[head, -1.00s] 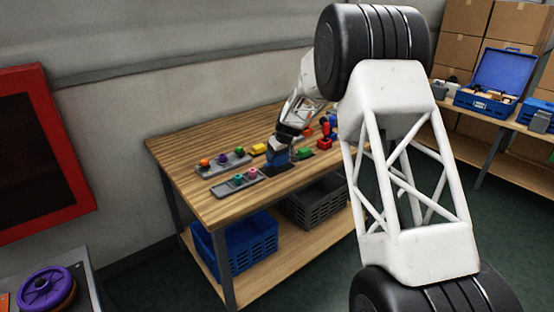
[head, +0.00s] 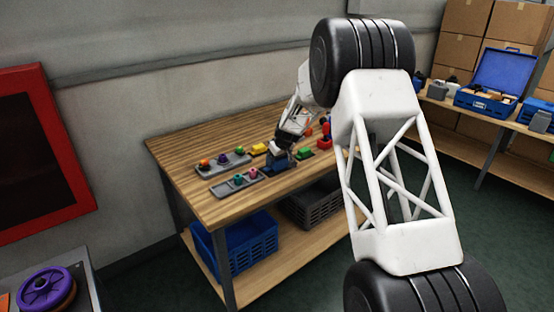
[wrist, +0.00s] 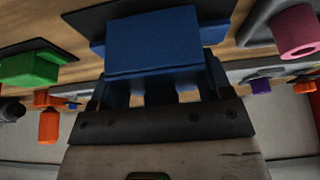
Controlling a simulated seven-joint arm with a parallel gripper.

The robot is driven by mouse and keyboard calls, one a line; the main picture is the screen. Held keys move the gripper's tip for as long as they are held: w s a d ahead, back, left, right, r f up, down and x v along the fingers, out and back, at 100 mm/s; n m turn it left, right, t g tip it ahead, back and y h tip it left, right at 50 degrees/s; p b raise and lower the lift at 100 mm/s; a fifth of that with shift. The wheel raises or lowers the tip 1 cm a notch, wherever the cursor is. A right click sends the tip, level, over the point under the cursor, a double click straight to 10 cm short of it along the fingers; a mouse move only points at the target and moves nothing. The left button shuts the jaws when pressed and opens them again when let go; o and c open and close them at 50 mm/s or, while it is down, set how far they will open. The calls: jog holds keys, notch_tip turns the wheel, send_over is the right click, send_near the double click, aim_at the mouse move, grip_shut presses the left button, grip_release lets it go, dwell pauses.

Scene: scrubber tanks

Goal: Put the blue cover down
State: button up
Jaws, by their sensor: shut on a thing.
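The blue cover (head: 275,166) is at the front middle of the wooden workbench, low over or on a dark mat; I cannot tell whether it touches the mat. My gripper (head: 279,154) is right above it, pointing down. In the wrist view the blue cover (wrist: 153,42) fills the top middle, and my gripper (wrist: 155,92) is shut on it. A dark mat (wrist: 95,14) shows behind the cover. The cover's underside is hidden.
Grey trays (head: 222,188) with coloured knobs lie to the left. A yellow block (head: 258,149) is behind, and a green block (head: 304,153) and red parts (head: 324,142) are to the right. The bench's left end is clear. A blue crate (head: 245,245) sits on the lower shelf.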

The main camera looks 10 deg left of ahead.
jog(key=shift+f, duration=0.2)
jog(key=o, duration=1.1)
jog(key=shift+f, duration=0.1)
jog(key=shift+c, duration=0.2)
jog(key=v, duration=1.2)
dwell(0.4)
